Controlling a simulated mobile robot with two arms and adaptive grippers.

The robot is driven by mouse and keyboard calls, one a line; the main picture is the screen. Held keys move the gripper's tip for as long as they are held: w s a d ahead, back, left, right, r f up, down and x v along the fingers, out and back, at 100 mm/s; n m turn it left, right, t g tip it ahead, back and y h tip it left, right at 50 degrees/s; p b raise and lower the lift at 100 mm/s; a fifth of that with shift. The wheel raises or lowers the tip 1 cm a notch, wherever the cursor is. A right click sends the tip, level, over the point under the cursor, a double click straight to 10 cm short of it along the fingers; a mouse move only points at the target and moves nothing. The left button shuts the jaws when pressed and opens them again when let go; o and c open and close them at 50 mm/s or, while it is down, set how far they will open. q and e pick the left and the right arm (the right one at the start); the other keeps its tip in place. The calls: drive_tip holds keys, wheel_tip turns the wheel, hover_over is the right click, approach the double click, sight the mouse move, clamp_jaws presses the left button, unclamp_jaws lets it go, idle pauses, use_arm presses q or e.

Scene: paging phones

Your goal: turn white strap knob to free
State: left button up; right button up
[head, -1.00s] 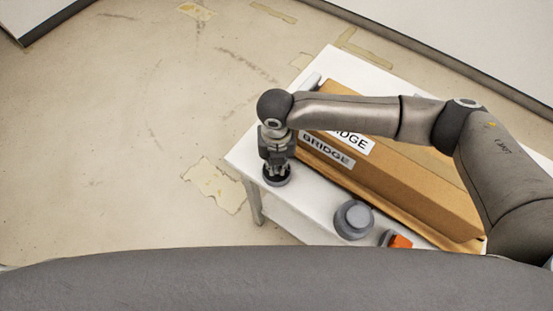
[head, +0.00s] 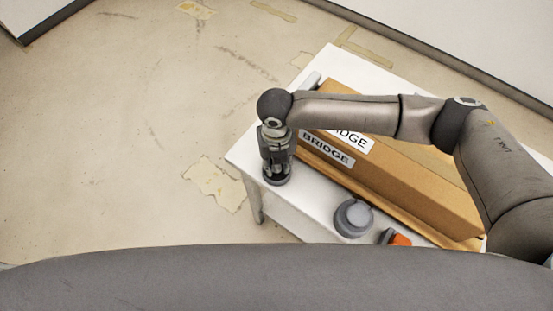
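My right gripper (head: 277,170) points down at the table's left corner, directly over a dark round base (head: 277,182). Its fingers hide most of what stands on that base, so I cannot tell whether they close on a knob there. No clearly white knob shows. A grey round knob (head: 352,217) on a wider base stands on the table to the right, apart from the gripper. My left gripper is not in view.
The white table (head: 240,157) carries a long brown box (head: 390,185) with "BRIDGE" labels (head: 327,147) just behind the gripper. An orange part (head: 400,240) sits near the table's front edge, partly cut off. Open floor (head: 120,150) lies to the left.

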drive_tip(key=shift+r, duration=0.1)
wheel_tip(320, 180, up, 12)
idle(0.6)
idle(0.5)
